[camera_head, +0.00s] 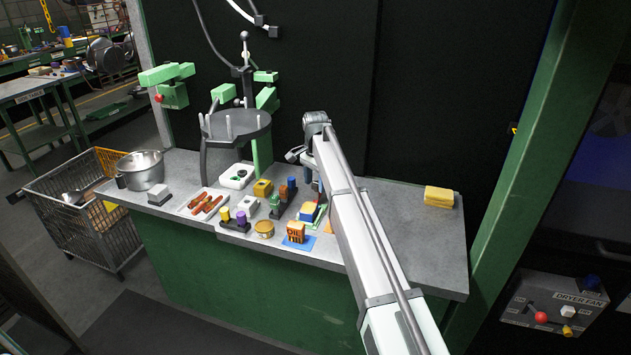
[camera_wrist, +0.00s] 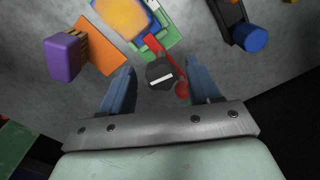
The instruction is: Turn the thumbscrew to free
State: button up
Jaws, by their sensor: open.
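A dark round knob with a white line across its top, which looks like the thumbscrew (camera_wrist: 160,77), shows in the wrist view. It sits beside a green fixture (camera_wrist: 172,38) that carries a yellow and blue block (camera_wrist: 124,17). A red bar (camera_wrist: 154,43) lies against the knob, and a red ball (camera_wrist: 182,90) is close to its lower right. My gripper (camera_wrist: 160,66) is open, with one blue finger on each side of the knob and visible gaps to both. In the head view, my arm hides most of this spot, and the block (camera_head: 308,211) shows beside it.
A blue cylinder (camera_wrist: 255,39) on a black part stands at right. Several small fixtures crowd the bench left of my arm; bare bench (camera_head: 405,235) lies right.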

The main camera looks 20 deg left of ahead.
jog(key=shift+c, duration=0.4)
jog(key=c, duration=1)
jog(key=shift+o, duration=0.2)
jog(key=shift+n, duration=0.4)
jog(key=n, duration=0.4)
jog(key=shift+d, duration=0.1)
jog(key=n, duration=0.5)
jog(key=shift+d, duration=0.1)
jog(key=n, duration=0.5)
jog(key=shift+d+n, duration=0.1)
jog(key=shift+n, duration=0.3)
jog(key=n, duration=0.4)
jog(key=shift+w, duration=0.1)
jog(key=shift+n, duration=0.3)
